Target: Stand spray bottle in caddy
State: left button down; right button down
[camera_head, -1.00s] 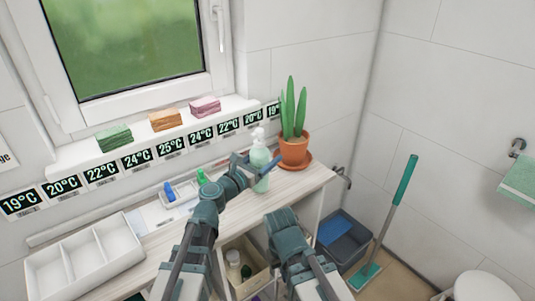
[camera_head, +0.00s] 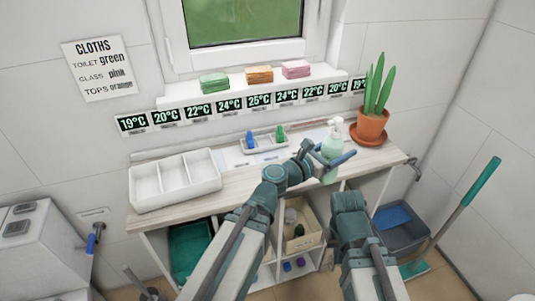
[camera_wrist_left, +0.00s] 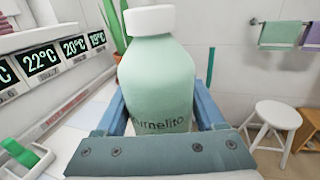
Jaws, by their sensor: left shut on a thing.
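The spray bottle (camera_head: 334,147) is pale green with a white top and stands upright near the right end of the counter. My left gripper (camera_head: 332,160) is shut on it, with a finger on each side of its body. In the left wrist view the bottle (camera_wrist_left: 158,85) fills the middle, between the two blue fingers. The white caddy (camera_head: 175,180) has three compartments that look empty, and it sits at the left end of the counter. My right arm (camera_head: 350,215) shows low in the head view, but its fingertips cannot be made out.
A potted cactus (camera_head: 372,125) stands close to the right of the bottle. A small tray (camera_head: 262,147) with a blue and a green item lies at the back of the counter. Folded cloths (camera_head: 260,74) rest on the ledge. The counter between tray and caddy is mostly clear.

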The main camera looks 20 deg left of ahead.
aim_at(176, 184)
jog(key=i+l, duration=0.2)
jog(key=l, duration=0.2)
jog(key=i+l, duration=0.2)
jog(key=l, duration=0.2)
jog(key=i+l, duration=0.2)
jog(key=l, duration=0.2)
jog(key=i+l+u, duration=0.1)
jog(key=l, duration=0.3)
jog(key=u, duration=1.75)
jog(key=i+l, duration=0.05)
